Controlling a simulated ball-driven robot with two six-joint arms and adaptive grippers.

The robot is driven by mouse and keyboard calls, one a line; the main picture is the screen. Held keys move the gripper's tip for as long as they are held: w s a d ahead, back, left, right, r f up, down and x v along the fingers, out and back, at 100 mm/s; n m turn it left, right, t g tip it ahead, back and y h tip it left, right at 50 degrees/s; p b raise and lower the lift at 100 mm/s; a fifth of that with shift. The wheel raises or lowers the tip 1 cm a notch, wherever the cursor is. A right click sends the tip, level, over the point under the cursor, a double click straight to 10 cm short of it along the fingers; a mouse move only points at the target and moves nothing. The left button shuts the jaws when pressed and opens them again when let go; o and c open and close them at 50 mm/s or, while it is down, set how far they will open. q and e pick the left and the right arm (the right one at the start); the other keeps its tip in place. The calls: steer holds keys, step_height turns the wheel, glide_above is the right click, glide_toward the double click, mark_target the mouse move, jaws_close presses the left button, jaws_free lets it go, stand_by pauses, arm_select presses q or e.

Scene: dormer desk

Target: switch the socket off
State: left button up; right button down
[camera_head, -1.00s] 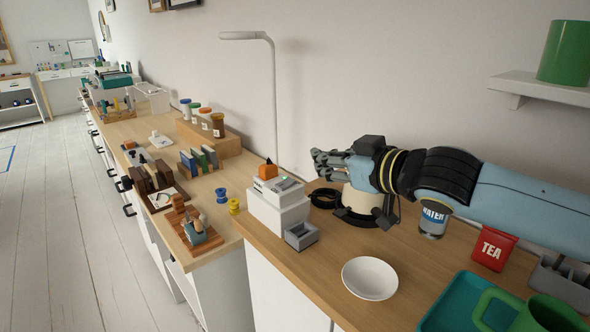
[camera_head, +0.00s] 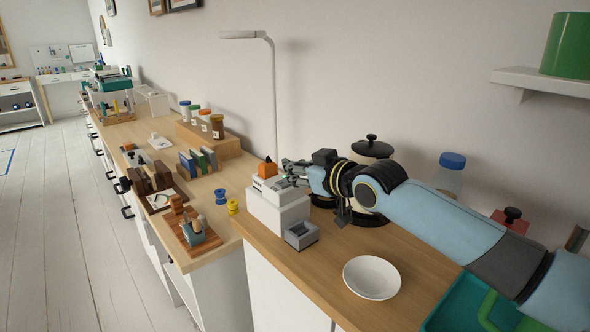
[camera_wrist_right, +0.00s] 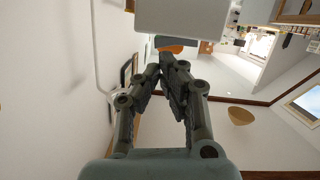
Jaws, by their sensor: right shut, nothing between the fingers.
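The socket (camera_head: 269,190) is a small light-grey unit on top of a white block (camera_head: 277,214), at the left end of the near counter. An orange piece (camera_head: 267,169) stands at its back. My right gripper (camera_head: 285,172) is shut and empty. Its fingertips are at the right side of the socket's top and cover part of it. I cannot tell whether they touch, and the switch and any light are hidden. In the right wrist view the shut fingertips (camera_wrist_right: 169,66) lie just below a white box-like body (camera_wrist_right: 190,18). My left gripper is not in view.
A small grey box (camera_head: 301,235) stands in front of the block, and a white bowl (camera_head: 371,278) lies to its right. A lidded kettle (camera_head: 372,148) and a blue-capped jar (camera_head: 450,172) stand behind my right arm. A lamp (camera_head: 274,100) rises behind the socket.

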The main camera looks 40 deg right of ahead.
steer(key=shift+d+f+m+b, duration=0.15)
steer(key=shift+f+m+b, duration=0.15)
steer(key=shift+f+b, duration=0.15)
steer(key=shift+d+f, duration=0.1)
steer(key=r+p, duration=0.2)
steer(key=r, duration=0.1)
steer(key=r+p, duration=0.1)
steer(key=shift+w+d+r+p, duration=0.15)
steer(key=shift+d+r+p, duration=0.15)
steer(key=shift+p, duration=0.1)
steer(key=p+v, duration=0.3)
steer(key=v, duration=0.7)
steer(key=shift+d+f, duration=0.2)
steer(key=shift+d, duration=0.15)
